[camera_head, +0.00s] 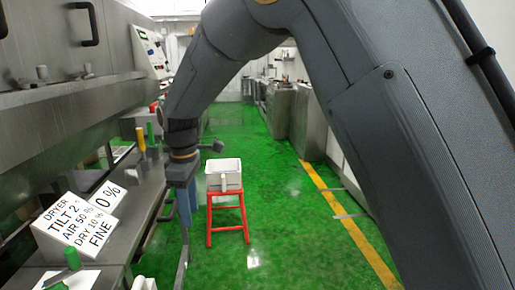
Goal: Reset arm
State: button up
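My gripper (187,210) hangs from my grey arm left of the picture's middle, with its blue fingers pointing down. The fingers overlap in this view, so I cannot tell how far apart they are. I see nothing held between them. The gripper appears in front of the right edge of the steel counter (122,226) and left of a red stool (228,236). A white container (223,166) with a handle stands on the stool, apart from the gripper in the picture.
A white sign block (72,222) with dryer settings stands on the counter at left. Yellow (140,139) and green (151,133) handles stand upright behind it. Steel cabinets (305,122) line the right. The green floor (290,225) is open between stool and yellow line (352,230).

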jog(key=s+d+f+m, duration=0.15)
jog(key=d+m, duration=0.35)
jog(key=d, duration=0.7)
jog(key=s+d+f+m, duration=0.1)
jog(key=s+d+m, duration=0.25)
jog(key=d, duration=0.85)
jog(key=s+d+f+m, duration=0.2)
jog(key=s+d+m, duration=0.2)
jog(key=s+d, duration=0.2)
jog(key=s+d+f+m, duration=0.2)
jog(key=s+d+m, duration=0.3)
jog(key=s+d, duration=0.2)
jog(key=shift+d+f, duration=0.25)
jog(key=shift+d, duration=0.55)
jog(key=shift+m, duration=0.25)
